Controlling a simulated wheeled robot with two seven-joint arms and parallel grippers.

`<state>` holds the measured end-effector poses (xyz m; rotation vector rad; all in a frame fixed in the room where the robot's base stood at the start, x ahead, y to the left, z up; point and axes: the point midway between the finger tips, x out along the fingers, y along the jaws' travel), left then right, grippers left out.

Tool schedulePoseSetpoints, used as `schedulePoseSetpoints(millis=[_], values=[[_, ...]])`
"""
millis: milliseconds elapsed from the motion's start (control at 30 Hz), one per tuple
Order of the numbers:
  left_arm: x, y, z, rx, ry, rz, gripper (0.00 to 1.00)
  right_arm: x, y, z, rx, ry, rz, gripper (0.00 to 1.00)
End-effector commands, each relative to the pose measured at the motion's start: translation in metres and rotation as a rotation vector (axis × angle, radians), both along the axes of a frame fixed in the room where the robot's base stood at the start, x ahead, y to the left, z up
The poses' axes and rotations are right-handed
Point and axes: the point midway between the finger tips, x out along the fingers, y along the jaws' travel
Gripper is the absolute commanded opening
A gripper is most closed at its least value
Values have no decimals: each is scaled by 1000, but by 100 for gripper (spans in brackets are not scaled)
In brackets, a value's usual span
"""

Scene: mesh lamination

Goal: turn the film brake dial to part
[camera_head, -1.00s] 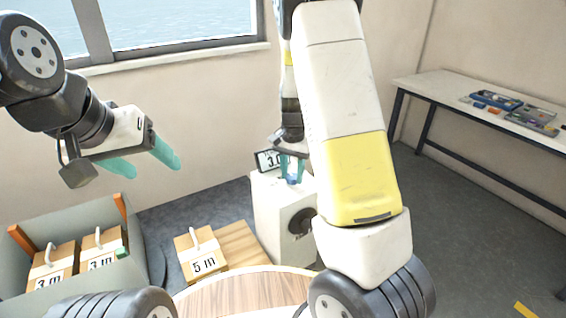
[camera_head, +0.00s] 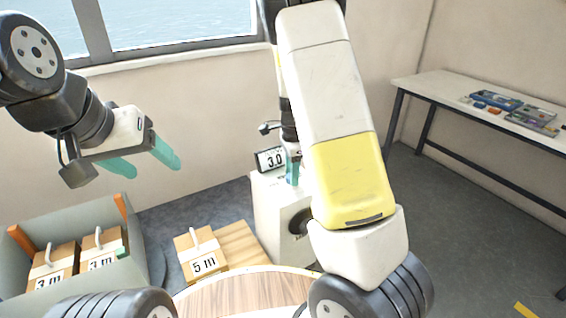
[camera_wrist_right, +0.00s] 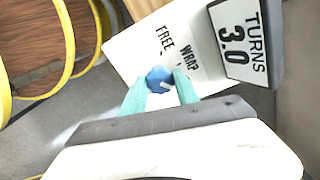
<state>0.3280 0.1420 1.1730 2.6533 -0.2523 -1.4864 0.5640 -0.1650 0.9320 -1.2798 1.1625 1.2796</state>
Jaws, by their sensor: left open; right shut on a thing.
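The blue dial (camera_wrist_right: 159,79) sits on the white panel (camera_wrist_right: 135,52) in the right wrist view, with a pale mark on it. The words FREE and WRAP show beside it; I see no PART label. My right gripper (camera_wrist_right: 161,86) is shut on the dial with its two teal fingers. In the head view my right gripper (camera_head: 292,170) is over the top of the white box (camera_head: 272,215), mostly hidden by my own arm. My left gripper (camera_head: 150,160) is open and empty, up in the air at the left.
A display reading 3.0 (camera_head: 270,160) stands on the box, close to my right gripper. A round wooden top (camera_head: 240,292) is in front.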

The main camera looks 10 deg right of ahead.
Motion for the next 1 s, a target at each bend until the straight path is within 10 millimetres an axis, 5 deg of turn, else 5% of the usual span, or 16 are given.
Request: schedulePoseSetpoints(millis=[900, 933, 1000], values=[[0, 0, 0, 0, 0, 0, 66, 0, 2, 0, 2, 1, -183, 0], [0, 0, 0, 0, 0, 0, 66, 0, 2, 0, 2, 1, -183, 40], [0, 0, 0, 0, 0, 0, 66, 0, 2, 0, 2, 1, -183, 54]])
